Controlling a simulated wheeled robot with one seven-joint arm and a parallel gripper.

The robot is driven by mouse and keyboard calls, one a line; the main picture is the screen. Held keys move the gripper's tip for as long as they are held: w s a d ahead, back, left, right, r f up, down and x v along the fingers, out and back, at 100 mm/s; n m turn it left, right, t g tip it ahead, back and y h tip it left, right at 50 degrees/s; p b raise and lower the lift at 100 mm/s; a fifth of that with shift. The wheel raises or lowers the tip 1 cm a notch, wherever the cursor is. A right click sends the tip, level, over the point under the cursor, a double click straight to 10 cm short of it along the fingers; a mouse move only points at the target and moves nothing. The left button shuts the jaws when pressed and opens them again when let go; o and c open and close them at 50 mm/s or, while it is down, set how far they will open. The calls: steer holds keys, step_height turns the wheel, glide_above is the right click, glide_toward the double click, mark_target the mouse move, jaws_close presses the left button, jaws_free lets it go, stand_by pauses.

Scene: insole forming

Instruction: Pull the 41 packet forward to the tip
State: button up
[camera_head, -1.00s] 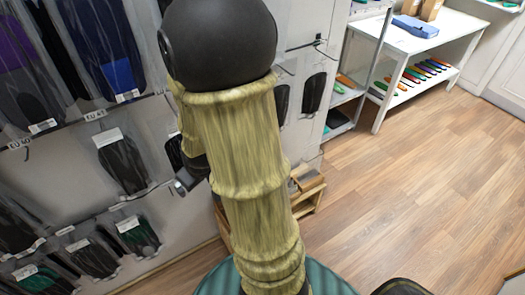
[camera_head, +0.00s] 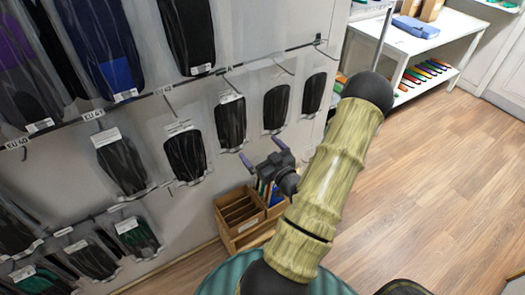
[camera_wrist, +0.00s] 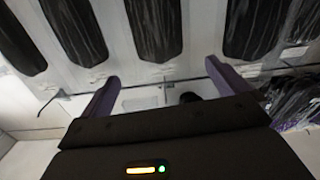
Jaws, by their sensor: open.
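Clear packets with dark insoles hang from hooks on a white wall rack. A rail label that seems to read EU 41 (camera_head: 94,114) is above a dark packet (camera_head: 122,165) with a white tag; I cannot be sure this is the 41 packet. My gripper (camera_head: 262,151) is open and empty, in front of the rack's lower right, right of that packet and below a row of smaller dark packets. In the wrist view my gripper's purple fingers (camera_wrist: 162,74) are spread, with dark packets (camera_wrist: 155,28) beyond them and nothing between them.
A wooden box with compartments (camera_head: 238,212) stands low beneath my gripper. More packets hang close by, including a dark one (camera_head: 185,155) left of my gripper. A white shelf table (camera_head: 425,45) is at the back right. The wooden floor on the right is clear.

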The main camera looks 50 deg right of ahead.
steer(key=p, duration=0.5)
glide_toward(233, 116)
steer(key=x, duration=0.8)
steer(key=shift+f, duration=0.15)
steer(key=shift+c, duration=0.2)
steer(key=c, duration=0.9)
steer(key=shift+s, duration=0.1)
